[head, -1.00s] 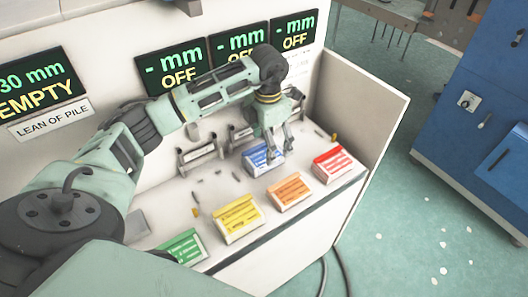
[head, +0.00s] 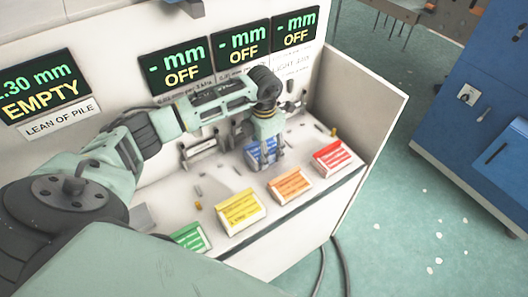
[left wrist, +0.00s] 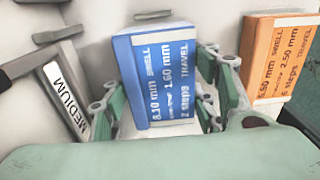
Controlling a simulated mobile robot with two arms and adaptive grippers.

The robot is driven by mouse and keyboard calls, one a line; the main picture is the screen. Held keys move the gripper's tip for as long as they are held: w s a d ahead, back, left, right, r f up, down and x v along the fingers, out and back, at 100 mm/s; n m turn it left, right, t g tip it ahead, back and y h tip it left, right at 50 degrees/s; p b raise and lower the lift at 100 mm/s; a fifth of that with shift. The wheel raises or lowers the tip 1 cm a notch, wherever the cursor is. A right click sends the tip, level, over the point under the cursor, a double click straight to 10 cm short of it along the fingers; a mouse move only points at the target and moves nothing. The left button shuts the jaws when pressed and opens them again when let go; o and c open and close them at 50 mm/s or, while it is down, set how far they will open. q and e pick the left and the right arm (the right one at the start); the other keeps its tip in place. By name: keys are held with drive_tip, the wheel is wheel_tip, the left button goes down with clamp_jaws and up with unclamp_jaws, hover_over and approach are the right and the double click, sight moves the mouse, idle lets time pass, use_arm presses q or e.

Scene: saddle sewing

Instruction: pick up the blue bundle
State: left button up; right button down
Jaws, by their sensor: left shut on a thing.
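The blue bundle (head: 254,154) stands in the row on the bench, partly hidden behind my left gripper (head: 270,158). I cannot tell whether the bundle is clear of the bench surface. My right gripper is in neither view.
An orange bundle (head: 290,185) and a red bundle (head: 334,157) stand close to the right; yellow (head: 240,212) and green (head: 190,238) ones stand to the left. Metal holders (head: 200,150) and a MEDIUM label (left wrist: 62,100) are behind. A side panel (head: 366,115) bounds the bench's right.

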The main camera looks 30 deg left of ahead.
use_arm(q)
drive_tip(key=c, duration=0.9)
drive_tip(key=shift+r, duration=0.15)
